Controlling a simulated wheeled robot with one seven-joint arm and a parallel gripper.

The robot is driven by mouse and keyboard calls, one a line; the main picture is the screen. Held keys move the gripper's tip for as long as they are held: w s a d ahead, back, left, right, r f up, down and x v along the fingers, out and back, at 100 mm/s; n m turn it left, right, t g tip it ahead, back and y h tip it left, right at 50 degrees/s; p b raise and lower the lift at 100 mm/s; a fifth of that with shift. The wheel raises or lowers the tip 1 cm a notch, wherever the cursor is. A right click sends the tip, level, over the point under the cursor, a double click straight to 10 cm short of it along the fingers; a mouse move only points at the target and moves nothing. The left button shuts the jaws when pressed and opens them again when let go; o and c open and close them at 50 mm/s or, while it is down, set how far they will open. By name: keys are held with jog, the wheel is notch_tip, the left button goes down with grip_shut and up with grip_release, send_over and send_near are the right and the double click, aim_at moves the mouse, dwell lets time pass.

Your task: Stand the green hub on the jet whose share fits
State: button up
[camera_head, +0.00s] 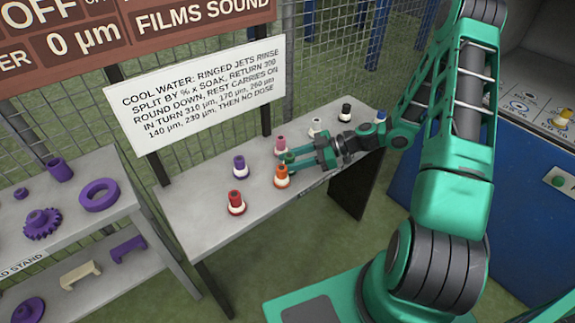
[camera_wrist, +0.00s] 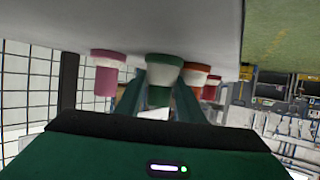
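A small green piece with a white band, taken to be the green hub, shows between my fingers in the head view (camera_head: 290,158) and upside down in the wrist view (camera_wrist: 159,73). My gripper (camera_head: 299,157) is low over the bench, one finger on each side of it. The fingers lie close to it; whether they press on it cannot be told. It appears at bench level. Similar coloured pieces with pale bands stand around: pink (camera_head: 281,144), orange (camera_head: 282,176), purple (camera_head: 239,166) and red (camera_head: 236,201). No jet is clearly identifiable.
White (camera_head: 316,126), black (camera_head: 346,112) and blue (camera_head: 381,116) pieces stand farther along the grey bench (camera_head: 190,215). A rinse-instruction sign (camera_head: 200,95) stands behind. A blue cabinet (camera_head: 530,190) with a marked panel is right.

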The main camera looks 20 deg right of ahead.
grip_shut()
jog(key=shift+r, duration=0.1)
